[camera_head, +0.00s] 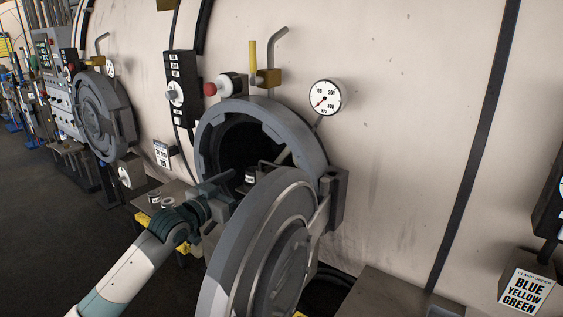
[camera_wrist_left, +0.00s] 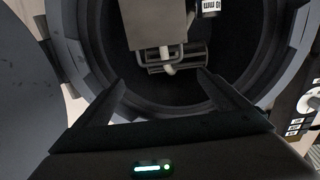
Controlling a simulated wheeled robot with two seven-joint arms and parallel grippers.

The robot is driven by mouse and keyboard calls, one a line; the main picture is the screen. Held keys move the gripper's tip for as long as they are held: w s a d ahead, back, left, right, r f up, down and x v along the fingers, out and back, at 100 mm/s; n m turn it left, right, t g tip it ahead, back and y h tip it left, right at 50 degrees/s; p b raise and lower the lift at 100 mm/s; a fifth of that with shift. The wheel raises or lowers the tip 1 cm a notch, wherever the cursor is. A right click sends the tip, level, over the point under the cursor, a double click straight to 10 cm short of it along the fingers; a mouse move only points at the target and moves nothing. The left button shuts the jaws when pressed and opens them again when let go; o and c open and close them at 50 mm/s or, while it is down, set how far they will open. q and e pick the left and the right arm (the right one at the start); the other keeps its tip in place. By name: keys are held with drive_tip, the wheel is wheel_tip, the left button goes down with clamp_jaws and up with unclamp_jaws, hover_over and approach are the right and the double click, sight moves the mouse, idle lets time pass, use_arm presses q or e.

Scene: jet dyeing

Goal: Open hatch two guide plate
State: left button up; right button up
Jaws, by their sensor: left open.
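The near round hatch has its thick grey door (camera_head: 262,245) swung open toward me, leaving the dark opening inside its ring (camera_head: 213,135) exposed. In the left wrist view a grey-brown plate (camera_wrist_left: 148,22), probably the guide plate, hangs inside the opening, with a light bar handle (camera_wrist_left: 168,67) at its lower edge. My left gripper (camera_head: 232,184) is at the mouth of the opening, left of the door. In the left wrist view its two fingers (camera_wrist_left: 160,92) are spread, with nothing between them; the handle lies beyond the tips. My right gripper is not in view.
The open door stands close to the right of my left gripper. A pressure gauge (camera_head: 325,97), a valve with a yellow lever (camera_head: 253,58) and a black control box (camera_head: 181,90) surround the hatch. Another hatch (camera_head: 98,115), closed, is farther left. Dark floor (camera_head: 45,205) lies clear at left.

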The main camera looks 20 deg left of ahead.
sight(274, 164)
use_arm(q)
drive_tip(key=p+x, duration=0.3)
drive_tip(key=x, duration=0.5)
drive_tip(key=shift+w+d+r, duration=0.1)
drive_tip(key=shift+w+r, duration=0.05)
drive_tip(key=shift+w, duration=0.1)
drive_tip(key=p+x, duration=0.2)
drive_tip(key=x, duration=0.5)
drive_tip(key=shift+w+d, duration=0.1)
drive_tip(key=shift+w, duration=0.15)
drive_tip(key=shift+w+d+f, duration=0.2)
drive_tip(key=shift+w, duration=0.35)
drive_tip(key=shift+c, duration=0.6)
